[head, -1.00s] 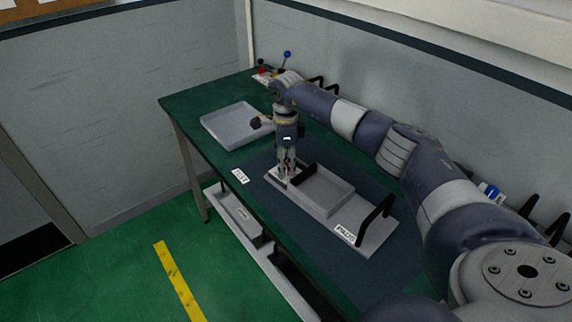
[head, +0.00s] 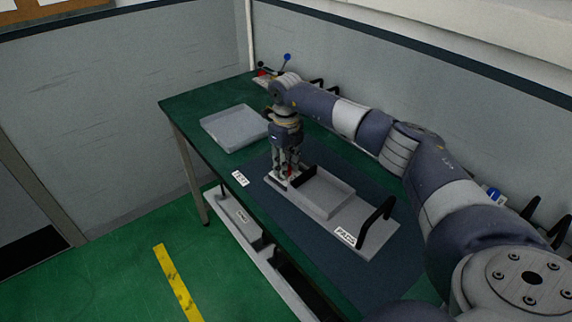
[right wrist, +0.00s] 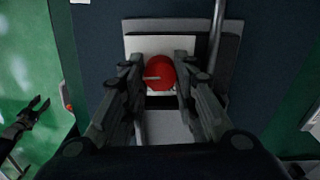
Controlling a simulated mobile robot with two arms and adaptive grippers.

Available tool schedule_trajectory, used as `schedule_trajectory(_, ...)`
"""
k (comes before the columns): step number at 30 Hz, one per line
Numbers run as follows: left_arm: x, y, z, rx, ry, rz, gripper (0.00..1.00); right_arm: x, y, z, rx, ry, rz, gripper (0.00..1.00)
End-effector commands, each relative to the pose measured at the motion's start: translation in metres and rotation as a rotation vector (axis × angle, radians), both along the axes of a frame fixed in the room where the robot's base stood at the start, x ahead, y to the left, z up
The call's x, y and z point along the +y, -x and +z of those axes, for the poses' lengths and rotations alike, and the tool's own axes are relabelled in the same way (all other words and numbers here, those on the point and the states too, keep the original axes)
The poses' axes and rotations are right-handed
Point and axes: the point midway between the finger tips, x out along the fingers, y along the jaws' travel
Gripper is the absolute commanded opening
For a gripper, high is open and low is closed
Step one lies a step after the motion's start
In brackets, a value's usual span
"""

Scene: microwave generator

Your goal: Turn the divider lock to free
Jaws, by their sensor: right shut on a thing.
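The divider lock appears to be the red round knob (right wrist: 161,72) with a pale pointer mark toward its left, on a light plate. It shows only as a bit of red between the fingers in the head view (head: 290,171). My right gripper (right wrist: 162,78) points down, with a finger on each side of the knob, shut on it; it also shows in the head view (head: 287,174). The knob is at the far end of a grey fixture (head: 372,238) with a shallow box (head: 327,193). My left gripper (right wrist: 36,112) shows small and dark, fingers apart, over the floor.
A black handle (head: 376,218) rises from the near end of the fixture. Another dark handle stands close to my right gripper. A grey tray (head: 232,140) lies behind on the green bench (head: 185,108). Blue mat (head: 402,268) is bare around the fixture.

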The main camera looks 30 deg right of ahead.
Motion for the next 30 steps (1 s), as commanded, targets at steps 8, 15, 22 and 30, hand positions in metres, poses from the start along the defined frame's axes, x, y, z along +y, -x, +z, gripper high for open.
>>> schedule_trajectory(8, -0.0003, 0.0003, 0.0003, 0.000, 0.000, 0.000, 0.40, -0.0002, -0.0005, 0.0012, -0.002, 0.000, -0.069, 0.03)
schedule_trajectory(15, -0.0005, 0.0002, 0.0004, 0.000, 0.001, 0.000, 0.40, -0.0001, -0.0003, 0.0012, -0.001, 0.000, -0.079, 0.03)
schedule_trajectory(22, -0.0006, 0.0002, 0.0004, 0.000, 0.001, 0.000, 0.40, 0.0000, -0.0003, 0.0012, -0.001, 0.000, -0.077, 0.29)
schedule_trajectory(30, -0.0007, 0.0000, 0.0003, -0.001, 0.001, 0.000, 0.40, 0.0000, -0.0001, 0.0006, 0.000, 0.000, -0.077, 0.36)
